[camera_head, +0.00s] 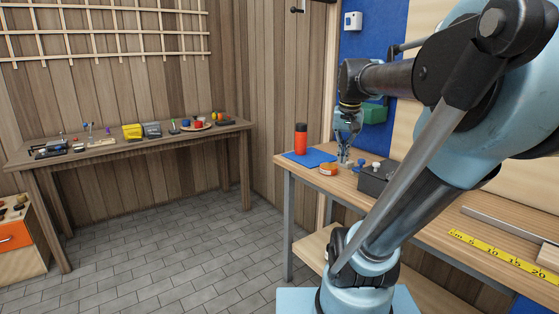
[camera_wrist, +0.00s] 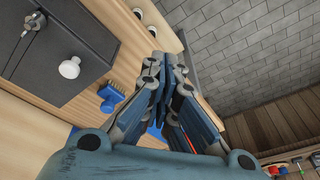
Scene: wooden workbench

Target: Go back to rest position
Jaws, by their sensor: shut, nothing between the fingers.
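My gripper (camera_head: 344,158) is above the front part of the workbench (camera_head: 425,185) in the head view, near the blue mat (camera_head: 308,156). It points down beside the orange-and-white roll (camera_head: 328,169). In the wrist view my gripper (camera_wrist: 167,62) has its blue-grey fingers drawn together, with nothing held between them. Whether the fingertips touch the bench top cannot be told.
An orange-red bottle (camera_head: 301,139) stands on the mat. A dark box (camera_head: 374,180) with a white knob (camera_wrist: 69,68) and a blue-handled brush (camera_wrist: 111,97) are close by. A yellow ruler (camera_head: 505,256) lies at right. Tiled floor (camera_head: 160,270) is clear.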

